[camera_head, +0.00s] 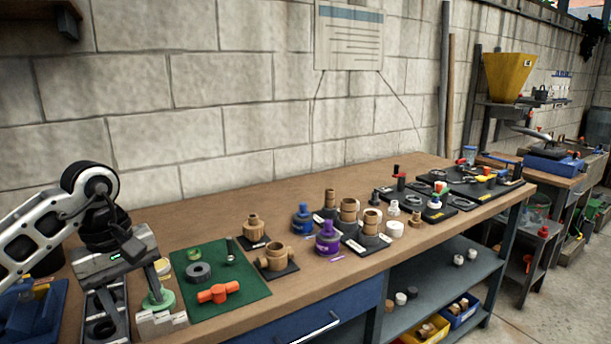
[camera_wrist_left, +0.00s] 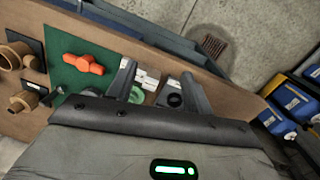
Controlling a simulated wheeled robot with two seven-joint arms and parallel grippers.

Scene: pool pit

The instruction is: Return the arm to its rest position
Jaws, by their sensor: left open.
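My left arm comes in from the left in the head view. Its gripper (camera_head: 132,288) hangs over the left end of the workbench (camera_head: 350,180), pointing down. In the left wrist view the two fingers of my left gripper (camera_wrist_left: 157,76) stand apart with nothing held between them. A light green round piece (camera_head: 158,299) lies by a pale stepped block (camera_head: 163,323), just beside and below the gripper. Whether the fingers touch either one cannot be told. My right gripper is not in view.
A green mat (camera_head: 246,289) beside the gripper holds an orange valve handle (camera_head: 219,293) and a dark ring (camera_head: 198,272). Brown pipe fittings (camera_head: 276,259) and a purple fitting (camera_head: 328,238) stand farther right. A blue tray (camera_head: 45,310) lies at the left. The block wall (camera_head: 230,110) rises behind.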

